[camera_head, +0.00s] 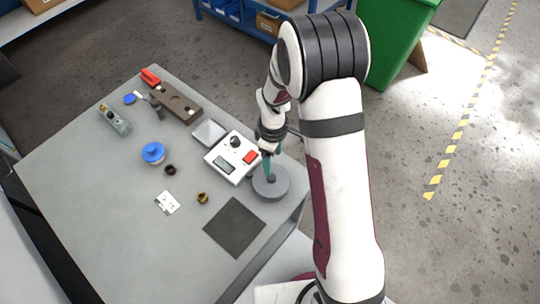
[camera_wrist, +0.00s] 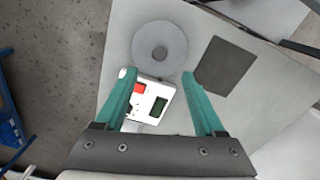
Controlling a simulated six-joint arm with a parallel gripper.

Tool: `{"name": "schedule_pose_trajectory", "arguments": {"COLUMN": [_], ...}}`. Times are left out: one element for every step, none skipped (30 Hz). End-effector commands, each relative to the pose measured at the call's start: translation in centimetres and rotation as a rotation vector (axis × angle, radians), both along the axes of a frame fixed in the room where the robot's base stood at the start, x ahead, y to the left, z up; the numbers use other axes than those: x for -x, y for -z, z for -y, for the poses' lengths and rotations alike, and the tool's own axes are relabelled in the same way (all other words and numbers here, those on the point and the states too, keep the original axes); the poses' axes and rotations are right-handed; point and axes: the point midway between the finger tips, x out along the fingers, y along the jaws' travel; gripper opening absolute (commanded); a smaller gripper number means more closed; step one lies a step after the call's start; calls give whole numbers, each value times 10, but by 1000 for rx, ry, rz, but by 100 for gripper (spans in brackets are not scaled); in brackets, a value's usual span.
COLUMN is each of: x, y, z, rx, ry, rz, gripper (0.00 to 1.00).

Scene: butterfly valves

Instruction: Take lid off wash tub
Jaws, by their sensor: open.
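The wash tub (camera_head: 271,194) is a round grey vessel near the table's right edge. Its flat grey lid (camera_head: 281,180) lies on top, with a small darker knob (camera_head: 271,178) at the centre. In the wrist view the lid (camera_wrist: 146,38) is a grey disc with the knob (camera_wrist: 160,53) in its middle, just beyond my fingertips. My gripper (camera_head: 268,168) points down over the tub with teal fingers. In the wrist view my gripper (camera_wrist: 160,74) is open and empty, its fingers wide apart. Whether a finger touches the lid cannot be told.
A white device with a red button (camera_head: 232,158) stands close behind the tub, to its left. A dark square mat (camera_head: 234,227) lies in front. A blue-topped item (camera_head: 153,153), small rings and a brown block (camera_head: 180,103) stand farther left. The table's front left is clear.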

Motion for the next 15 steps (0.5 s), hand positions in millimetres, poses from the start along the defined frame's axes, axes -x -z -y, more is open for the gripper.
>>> {"name": "schedule_pose_trajectory", "arguments": {"x": [2, 1, 2, 1, 1, 1, 1, 1, 1, 1, 0, 0, -1, -1, -1], "y": [16, 23, 33, 39, 44, 49, 53, 56, 61, 67, 73, 82, 89, 94, 100], "z": [0, 0, 0, 0, 0, 0, 0, 0, 0, -1, -1, -2, -2, -2, -2], "rx": [1, 0, 1, 1, 0, -1, 0, 0, -1, 1, 0, 1, 1, 0, 0], "ry": [1, 1, 2, 2, 2, 3, 3, 3, 3, 4, 4, 4, 4, 4, 4], "rz": [-6, -6, -5, -5, -4, -3, -2, -2, -3, -5, -4, -5, -5, -4, -4], "gripper": [71, 71, 71, 71, 71, 71, 71, 71, 71, 71, 71, 71, 71, 71, 71]}}
